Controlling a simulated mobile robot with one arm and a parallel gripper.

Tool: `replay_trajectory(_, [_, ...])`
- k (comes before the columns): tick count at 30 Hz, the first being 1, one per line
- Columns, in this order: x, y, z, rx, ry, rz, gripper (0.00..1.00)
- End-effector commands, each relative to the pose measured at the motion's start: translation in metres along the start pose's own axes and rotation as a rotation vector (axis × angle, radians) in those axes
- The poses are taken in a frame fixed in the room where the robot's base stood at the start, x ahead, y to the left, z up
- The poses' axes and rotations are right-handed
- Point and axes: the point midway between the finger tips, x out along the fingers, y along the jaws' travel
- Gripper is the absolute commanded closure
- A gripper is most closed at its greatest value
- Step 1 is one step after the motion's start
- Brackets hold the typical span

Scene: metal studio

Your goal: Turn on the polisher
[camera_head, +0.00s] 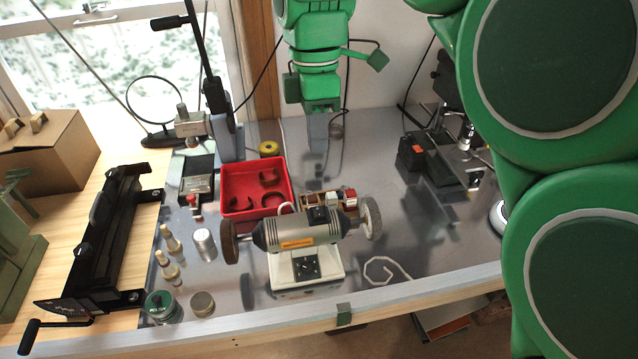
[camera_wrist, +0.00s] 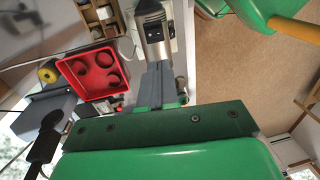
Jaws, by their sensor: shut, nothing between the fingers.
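The polisher (camera_head: 300,232) stands on the metal bench in the middle of the head view. It has a grey cylindrical body with an orange label, a brown wheel on the left and a pale wheel on the right. Its white base carries a black dial or switch (camera_head: 307,266) on the front. My gripper (camera_head: 318,150) points down behind and above the polisher, apart from it, and is shut and empty. In the wrist view, the shut grey fingers (camera_wrist: 160,70) lie below part of the polisher (camera_wrist: 155,28) in the picture. The dial cannot be made out in that view.
A black device (camera_head: 420,160) stands farther right.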

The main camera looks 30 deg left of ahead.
Motion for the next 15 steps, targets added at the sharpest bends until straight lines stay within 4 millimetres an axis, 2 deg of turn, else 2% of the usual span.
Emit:
replay_trajectory(5, [0.011,0.0,0.0,0.0,-0.001,-0.002,1.0])
replay_trajectory(15, [0.051,0.0,0.0,-0.001,0.0,-0.001,1.0])
